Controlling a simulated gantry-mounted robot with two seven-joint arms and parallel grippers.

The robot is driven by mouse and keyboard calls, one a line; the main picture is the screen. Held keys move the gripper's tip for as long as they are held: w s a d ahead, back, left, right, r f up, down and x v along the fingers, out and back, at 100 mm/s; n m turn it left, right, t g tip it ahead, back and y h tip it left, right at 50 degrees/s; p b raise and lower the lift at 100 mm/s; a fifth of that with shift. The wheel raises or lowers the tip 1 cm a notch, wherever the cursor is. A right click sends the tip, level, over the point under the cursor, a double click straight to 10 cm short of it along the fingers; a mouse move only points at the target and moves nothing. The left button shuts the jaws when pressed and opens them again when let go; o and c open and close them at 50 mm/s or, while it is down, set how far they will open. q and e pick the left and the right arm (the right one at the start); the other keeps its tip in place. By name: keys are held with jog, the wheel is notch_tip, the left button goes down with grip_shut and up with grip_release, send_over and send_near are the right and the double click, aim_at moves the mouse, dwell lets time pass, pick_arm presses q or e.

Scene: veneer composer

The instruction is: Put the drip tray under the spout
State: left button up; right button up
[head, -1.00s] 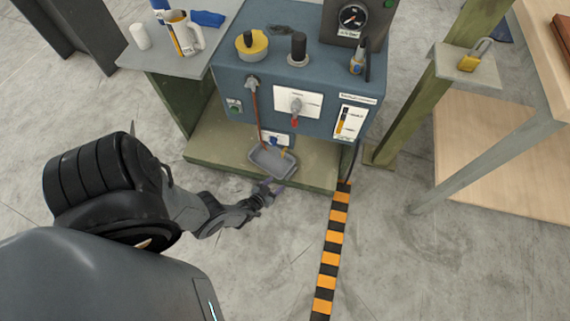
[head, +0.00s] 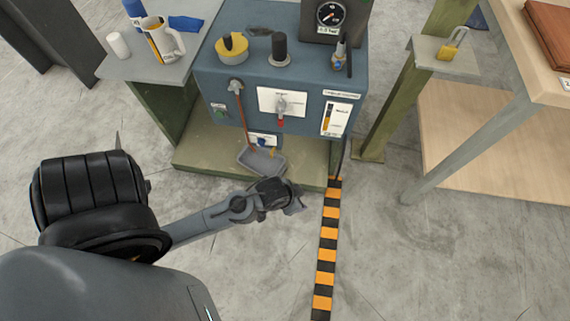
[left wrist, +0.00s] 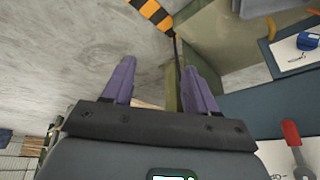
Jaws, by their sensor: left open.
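The grey drip tray (head: 246,158) sits on the green base ledge under the front of the blue machine, in the head view. A small brass-coloured piece (head: 273,152), which may be the spout, shows just above the tray. My left gripper (head: 298,203) is in front of the ledge, to the right of and nearer than the tray, and apart from it. Its wrist covers part of the tray's near right side. In the left wrist view its two purple fingers (left wrist: 158,82) are spread with nothing between them. The tray is not clearly visible there. My right gripper is not in view.
The blue machine (head: 230,86) has a red-handled lever (head: 281,110) and a hanging red hose or cable (head: 242,112). A side table (head: 125,68) holds a mug. Black-and-orange floor tape (head: 328,235) runs along the right. A workbench (head: 480,150) stands farther right. The front floor is clear.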

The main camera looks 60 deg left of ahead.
pick_arm(q)
jog(key=s+d+r+m+g, duration=0.1)
jog(key=s+d+r, duration=0.2)
jog(key=s+r, duration=0.3)
notch_tip(320, 180, up, 2)
jog(key=shift+d+r+h, duration=0.1)
jog(key=shift+d+h, duration=0.05)
jog(key=shift+h, duration=0.15)
